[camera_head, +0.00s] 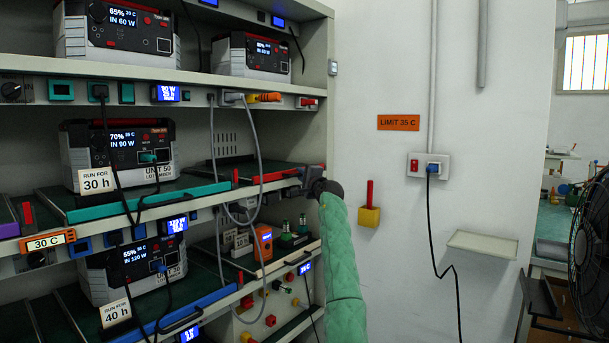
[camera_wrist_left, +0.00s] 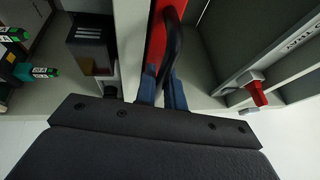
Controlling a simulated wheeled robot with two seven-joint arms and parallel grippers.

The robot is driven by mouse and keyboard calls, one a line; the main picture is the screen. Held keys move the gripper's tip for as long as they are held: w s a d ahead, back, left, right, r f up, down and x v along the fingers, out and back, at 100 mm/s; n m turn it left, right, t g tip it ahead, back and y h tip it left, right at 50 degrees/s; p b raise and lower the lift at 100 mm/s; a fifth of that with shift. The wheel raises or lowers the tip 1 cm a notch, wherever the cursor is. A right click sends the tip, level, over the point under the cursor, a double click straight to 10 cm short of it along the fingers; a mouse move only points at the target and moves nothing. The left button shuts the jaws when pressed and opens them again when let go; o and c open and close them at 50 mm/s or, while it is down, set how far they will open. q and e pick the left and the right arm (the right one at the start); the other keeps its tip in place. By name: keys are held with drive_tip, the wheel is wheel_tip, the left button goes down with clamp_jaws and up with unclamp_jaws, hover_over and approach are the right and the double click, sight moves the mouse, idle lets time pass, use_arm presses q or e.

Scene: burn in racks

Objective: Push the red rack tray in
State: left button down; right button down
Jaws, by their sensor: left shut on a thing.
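The red rack tray has a red front edge (camera_head: 277,175) and sits on the right of the middle shelf, with an empty green bed behind it. In the left wrist view its red front (camera_wrist_left: 157,38) carries a black handle (camera_wrist_left: 174,42). My left gripper (camera_head: 308,184) is at the right end of the red edge. Its blue fingers (camera_wrist_left: 163,88) are shut on the black handle. The wrist hides part of the tray's right end, and I cannot tell how far the tray stands out. My right gripper does not show.
A teal-edged tray (camera_head: 150,201) holding a power unit (camera_head: 120,152) lies left of the red tray. A grey cable (camera_head: 215,150) hangs in front of the shelf by the red edge. A wall (camera_head: 385,75) is to the right, with a yellow holder (camera_head: 369,216) near my arm.

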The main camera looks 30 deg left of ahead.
use_arm(q)
drive_tip(key=shift+a, duration=0.15)
drive_tip(key=c, duration=1.8)
unclamp_jaws()
drive_tip(key=shift+s, duration=0.1)
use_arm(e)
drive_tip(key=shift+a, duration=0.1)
